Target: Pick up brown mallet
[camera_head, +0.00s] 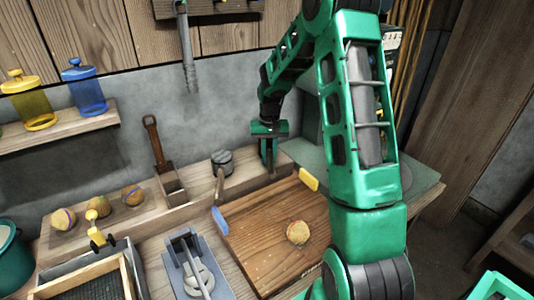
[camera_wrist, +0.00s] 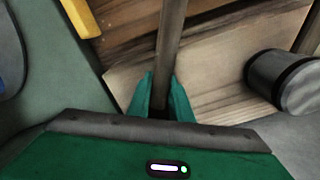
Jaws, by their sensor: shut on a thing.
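My gripper (camera_head: 269,160) is low over the wooden ledge at the back of the bench. In the wrist view its green fingers (camera_wrist: 160,97) are shut on a straight grey-brown handle (camera_wrist: 171,42), taken to be the brown mallet's. The handle runs away from the fingers past the top edge of that view. The mallet's head is not visible, and the head view barely shows the held thing.
A grey mallet (camera_head: 222,162) lies on the ledge left of my gripper; its dark head (camera_wrist: 283,78) shows in the wrist view. A wooden board (camera_head: 265,240) with a yellow handle (camera_head: 308,179) and a round ball (camera_head: 298,232) is in front.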

